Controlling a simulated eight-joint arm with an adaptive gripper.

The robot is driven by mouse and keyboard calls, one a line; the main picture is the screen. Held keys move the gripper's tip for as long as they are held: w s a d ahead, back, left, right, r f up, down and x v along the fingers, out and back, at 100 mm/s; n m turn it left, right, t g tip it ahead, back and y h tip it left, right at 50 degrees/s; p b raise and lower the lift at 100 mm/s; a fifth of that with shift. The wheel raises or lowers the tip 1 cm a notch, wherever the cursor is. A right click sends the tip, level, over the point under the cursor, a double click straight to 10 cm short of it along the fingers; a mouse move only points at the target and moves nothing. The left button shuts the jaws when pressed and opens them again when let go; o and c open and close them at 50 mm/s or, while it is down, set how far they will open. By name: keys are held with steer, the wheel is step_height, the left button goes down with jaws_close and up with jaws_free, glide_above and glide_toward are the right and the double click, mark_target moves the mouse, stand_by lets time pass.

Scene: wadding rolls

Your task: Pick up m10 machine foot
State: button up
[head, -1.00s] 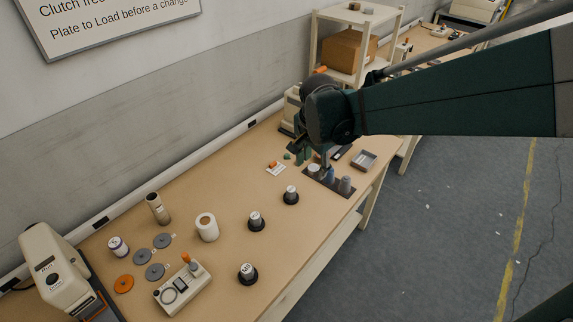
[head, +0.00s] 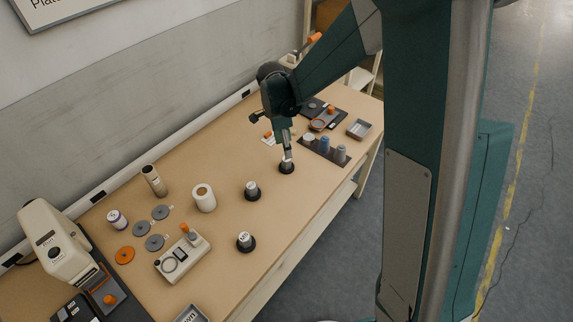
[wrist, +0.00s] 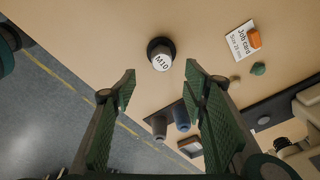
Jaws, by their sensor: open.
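The M10 machine foot (wrist: 162,58) has a black round base and a light cap lettered M10. In the wrist view it lies beyond my open fingertips (wrist: 160,78), roughly midway between them, with nothing held. In the head view my gripper (head: 287,152) points down right over this foot (head: 287,168), at the far end of a row of three. The fingers hide part of its top, and contact cannot be told there. Two similar feet stand nearer, a middle one (head: 252,190) and a near one (head: 245,242).
A dark rack (head: 325,152) with several grey and blue cylinders stands just right of the foot. A job card (wrist: 241,40) with an orange piece and a green piece lies close by. A white roll (head: 204,198) stands left. The bench front edge is to the right.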

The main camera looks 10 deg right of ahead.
mark_target(287, 161)
steer(key=shift+w+a+f+m, duration=0.2)
steer(key=shift+a+f, duration=0.05)
steer(key=shift+f, duration=0.35)
steer(key=shift+w+a+f+m, duration=0.2)
steer(key=shift+a+f, duration=0.05)
steer(key=shift+f, duration=0.3)
steer(key=shift+d+f, duration=0.25)
steer(key=shift+f, duration=1.05)
steer(key=shift+f, duration=0.1)
steer(key=shift+s+d+f+b, duration=0.1)
steer(key=shift+d+f+b, duration=0.15)
steer(key=shift+f, duration=1)
steer(key=shift+d+f+b, duration=0.2)
steer(key=shift+d+f, duration=0.05)
steer(key=shift+f, duration=0.95)
steer(key=shift+c, duration=0.3)
steer(key=c, duration=0.9)
